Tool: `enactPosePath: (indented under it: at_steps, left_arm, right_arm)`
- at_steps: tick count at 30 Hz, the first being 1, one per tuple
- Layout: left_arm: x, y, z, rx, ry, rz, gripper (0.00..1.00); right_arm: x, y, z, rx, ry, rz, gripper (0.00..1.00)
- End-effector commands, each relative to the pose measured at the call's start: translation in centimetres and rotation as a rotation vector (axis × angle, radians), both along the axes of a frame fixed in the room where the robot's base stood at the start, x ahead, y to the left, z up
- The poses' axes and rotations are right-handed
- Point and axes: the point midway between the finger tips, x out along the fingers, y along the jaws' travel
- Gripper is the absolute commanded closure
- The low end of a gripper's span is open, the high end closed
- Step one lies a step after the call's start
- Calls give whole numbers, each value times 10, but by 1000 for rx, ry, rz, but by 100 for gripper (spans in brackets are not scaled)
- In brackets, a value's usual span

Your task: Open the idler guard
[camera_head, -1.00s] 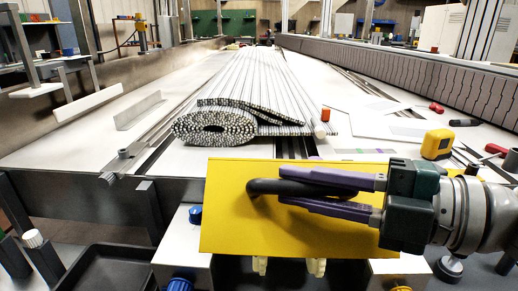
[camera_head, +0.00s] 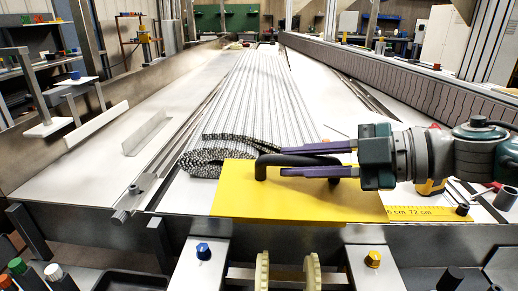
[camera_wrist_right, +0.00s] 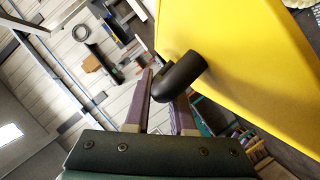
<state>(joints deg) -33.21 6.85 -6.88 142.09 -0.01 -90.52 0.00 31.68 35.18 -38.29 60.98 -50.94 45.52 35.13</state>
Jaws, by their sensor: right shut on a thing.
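The idler guard is a yellow plate (camera_head: 240,195) at the front of the conveyor frame, tipped back with its lower edge near the front beam. Its black handle (camera_head: 262,166) stands on its face. My right gripper (camera_head: 315,160) comes in from the right and is shut on the handle, its purple fingers on either side of the bar. The right wrist view shows the handle (camera_wrist_right: 180,76) between the fingers and the yellow guard (camera_wrist_right: 245,55) beside it. Below the guard, cream toothed wheels (camera_head: 262,271) show in the open. My left gripper is not in view.
The rolled slatted belt (camera_head: 205,158) lies just behind the guard. A yellow ruler strip (camera_head: 430,213) lies at the right on the frame. A blue knob (camera_head: 203,250) and a yellow knob (camera_head: 374,258) sit on the brackets either side of the wheels.

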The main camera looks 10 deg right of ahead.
Motion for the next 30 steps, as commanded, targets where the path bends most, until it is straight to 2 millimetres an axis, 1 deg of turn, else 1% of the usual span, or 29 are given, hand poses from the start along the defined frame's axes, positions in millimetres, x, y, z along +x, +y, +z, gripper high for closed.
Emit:
enactPosePath:
  at_steps: [13,14,17,27,30]
  left_arm:
    - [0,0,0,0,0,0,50]
    - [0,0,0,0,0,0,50]
    - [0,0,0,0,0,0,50]
    - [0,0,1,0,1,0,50]
    - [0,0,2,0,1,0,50]
  right_arm:
    - [3,-2,1,-3,-4,-7,100]
    - [3,-2,1,-3,-4,-7,77]
    - [3,-2,1,-3,-4,-6,66]
    - [2,-1,0,-3,-2,-4,66]
    - [-1,-6,2,-4,-1,-5,66]
